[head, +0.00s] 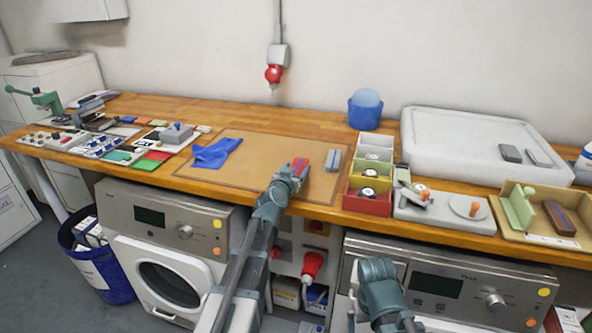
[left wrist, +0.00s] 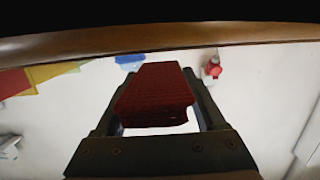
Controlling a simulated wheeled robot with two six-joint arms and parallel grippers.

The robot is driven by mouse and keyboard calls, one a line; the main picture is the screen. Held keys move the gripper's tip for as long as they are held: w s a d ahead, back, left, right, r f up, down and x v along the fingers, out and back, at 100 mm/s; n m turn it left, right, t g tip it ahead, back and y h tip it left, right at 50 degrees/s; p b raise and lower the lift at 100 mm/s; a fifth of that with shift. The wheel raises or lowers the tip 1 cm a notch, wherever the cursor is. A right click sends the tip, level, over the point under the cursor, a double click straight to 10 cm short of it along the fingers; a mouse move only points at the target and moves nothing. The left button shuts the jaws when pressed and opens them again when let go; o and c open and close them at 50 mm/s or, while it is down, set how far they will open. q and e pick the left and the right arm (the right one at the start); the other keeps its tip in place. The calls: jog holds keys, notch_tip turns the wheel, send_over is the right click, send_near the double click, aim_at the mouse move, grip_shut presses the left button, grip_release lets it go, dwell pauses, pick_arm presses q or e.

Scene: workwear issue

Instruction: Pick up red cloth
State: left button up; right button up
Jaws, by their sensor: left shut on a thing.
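The red cloth (head: 300,166) is a small dark red folded piece between the fingers of my left gripper (head: 297,168). In the left wrist view the cloth (left wrist: 155,95) fills the space between the two dark fingers, and its ribbed texture shows. My left gripper is shut on it, over the right part of the brown mat (head: 262,152). I cannot tell how far the cloth is above the mat. My right arm shows low in the head view, and its gripper (head: 402,325) is cut off by the bottom edge, so its jaws cannot be made out.
A blue cloth (head: 216,153) lies on the mat's left part. A grey-blue block (head: 333,160) stands close right of my left gripper. Coloured bins (head: 368,200) stand further right, with a white tray (head: 480,115) behind. Small parts and cards crowd the bench's left end.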

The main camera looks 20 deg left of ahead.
aim_at(296, 166)
pick_arm(q)
notch_tip(296, 166, up, 7)
jog(key=p, duration=0.5)
jog(key=shift+f+p, duration=0.1)
jog(key=shift+p, duration=0.2)
